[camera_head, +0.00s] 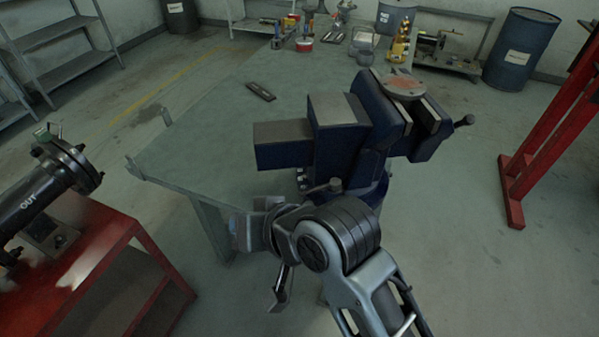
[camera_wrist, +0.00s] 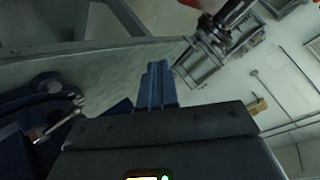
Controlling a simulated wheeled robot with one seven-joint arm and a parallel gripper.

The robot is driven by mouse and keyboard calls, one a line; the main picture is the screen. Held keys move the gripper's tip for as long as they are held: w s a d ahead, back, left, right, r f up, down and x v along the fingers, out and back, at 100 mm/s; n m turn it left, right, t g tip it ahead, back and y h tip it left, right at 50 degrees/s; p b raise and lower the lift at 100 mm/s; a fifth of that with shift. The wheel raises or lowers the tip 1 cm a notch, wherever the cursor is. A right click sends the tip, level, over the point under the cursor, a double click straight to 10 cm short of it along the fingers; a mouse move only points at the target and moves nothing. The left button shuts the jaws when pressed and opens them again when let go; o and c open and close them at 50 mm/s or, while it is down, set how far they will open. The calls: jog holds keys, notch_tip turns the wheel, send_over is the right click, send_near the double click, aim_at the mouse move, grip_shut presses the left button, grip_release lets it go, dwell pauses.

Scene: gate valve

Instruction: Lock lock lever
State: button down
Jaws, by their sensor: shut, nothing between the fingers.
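A dark blue bench vise (camera_head: 350,125) stands at the corner of the grey-green workbench. A round metal disc (camera_head: 403,84) sits at its jaws. In the wrist view, a small silver lever (camera_wrist: 58,124) sticks out from the dark blue vise parts at lower left; it looks like the lock lever, but I cannot tell its lock state. My gripper (camera_wrist: 155,85) is shut and empty, its fingers together and apart from this lever. In the head view my arm reaches in front of the vise, hiding part of its base, and my gripper's fingertips (camera_head: 238,232) are hard to make out.
The workbench (camera_head: 190,150) has a clear left part and holds a small dark flat item (camera_head: 260,91). A red stand (camera_head: 90,265) with a dark flanged pipe (camera_head: 45,190) is at left. A red frame (camera_head: 545,140) stands at right. Blue barrels (camera_head: 521,48) are behind.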

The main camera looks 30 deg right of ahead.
jog(key=w+d+r+n+g+h+p, duration=0.1)
jog(key=w+d+r+g+p, duration=0.15)
jog(key=w+d, duration=0.2)
jog(key=g+h, duration=0.3)
jog(key=h, duration=0.1)
send_near(321, 188)
jog(key=w+a+r, duration=0.3)
jog(key=shift+s+a+f, duration=0.1)
jog(key=shift+s+f, duration=0.1)
jog(key=shift+f, duration=0.1)
jog(key=shift+f, duration=0.1)
jog(key=a+b+x, duration=0.1)
jog(key=b+x, duration=0.8)
jog(key=b, duration=0.1)
jog(key=shift+w+d+f+b, duration=0.2)
jog(key=shift+d+f+b, duration=0.1)
jog(key=shift+d+f, duration=0.1)
